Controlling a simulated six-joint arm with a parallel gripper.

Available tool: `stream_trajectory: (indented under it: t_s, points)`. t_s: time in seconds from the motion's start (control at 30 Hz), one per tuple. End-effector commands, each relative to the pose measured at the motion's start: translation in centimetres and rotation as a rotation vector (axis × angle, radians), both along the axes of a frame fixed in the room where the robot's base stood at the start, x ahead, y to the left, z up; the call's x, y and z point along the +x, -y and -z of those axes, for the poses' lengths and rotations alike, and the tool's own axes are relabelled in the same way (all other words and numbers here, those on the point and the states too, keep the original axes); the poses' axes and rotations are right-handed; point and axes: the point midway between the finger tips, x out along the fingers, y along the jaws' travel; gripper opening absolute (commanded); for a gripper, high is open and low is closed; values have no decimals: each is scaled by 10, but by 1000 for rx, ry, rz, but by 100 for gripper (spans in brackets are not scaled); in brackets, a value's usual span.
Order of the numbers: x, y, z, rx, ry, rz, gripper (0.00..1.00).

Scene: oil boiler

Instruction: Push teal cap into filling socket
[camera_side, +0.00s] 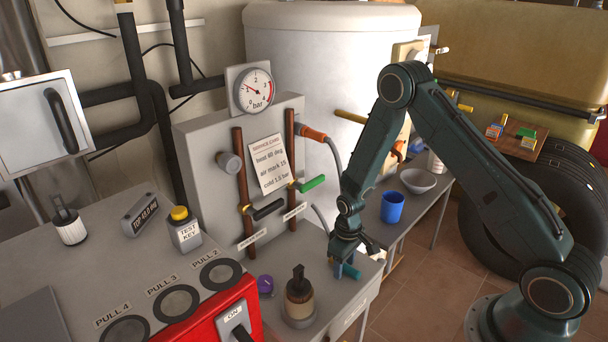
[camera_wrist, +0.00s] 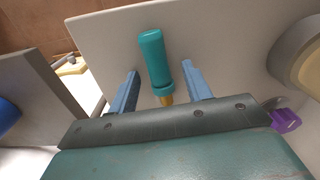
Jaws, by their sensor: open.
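The teal cap (camera_wrist: 154,55) is a rounded cylinder with a collar and a brass-coloured end (camera_wrist: 166,100). In the wrist view it lies between the two blue fingers of my gripper (camera_wrist: 160,72), with a gap on each side. The fingers are open and do not appear to touch it. In the side view my gripper (camera_side: 345,268) is low at the front right of the grey bench top, and the teal cap (camera_side: 352,272) shows partly beside the fingers.
A dark-topped flask (camera_side: 299,297) on a round grey base and a purple knob (camera_side: 265,285) stand left of my gripper. A blue cup (camera_side: 392,207) and a grey bowl (camera_side: 418,181) sit on the side table. The gauge panel (camera_side: 205,150) rises behind.

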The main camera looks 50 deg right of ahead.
Motion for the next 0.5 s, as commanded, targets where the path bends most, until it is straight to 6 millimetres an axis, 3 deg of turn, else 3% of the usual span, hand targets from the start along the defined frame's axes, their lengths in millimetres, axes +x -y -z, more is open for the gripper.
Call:
stream_trajectory:
  t_s: [0.17,0.4,0.5]
  points:
    - [0,0,0,0,0,0,49]
    - [0,0,0,0,0,0,4]
    - [0,0,0,0,0,0,0]
